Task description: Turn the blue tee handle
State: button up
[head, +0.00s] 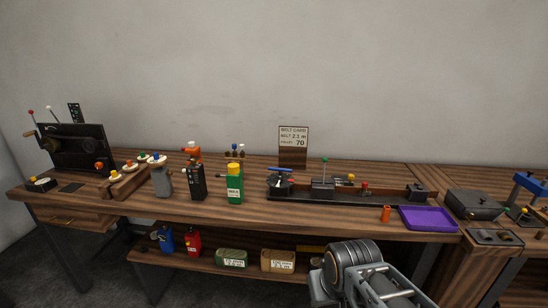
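A blue tee handle (280,169), seen as a small flat blue bar, sits on top of the black mechanism at the left end of a long dark rail (330,196) on the wooden bench. It lies roughly level, and nothing touches it. Grey and black parts of my own arm show at the bottom, right of centre, in front of the bench and well below the handle. My gripper's fingertips do not show, so I cannot see whether they are open or shut.
A green can (234,188), a black canister (195,183) and a grey bottle (161,182) stand left of the rail. A card (293,146) stands behind. A lower shelf holds boxes.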

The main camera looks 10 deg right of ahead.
aim_at(280, 170)
jog(key=i, duration=1)
jog(key=u, duration=0.5)
jog(key=k, duration=0.6)
jog(key=u, duration=0.65)
jog(key=i, duration=1.15)
jog(key=z, duration=0.8)
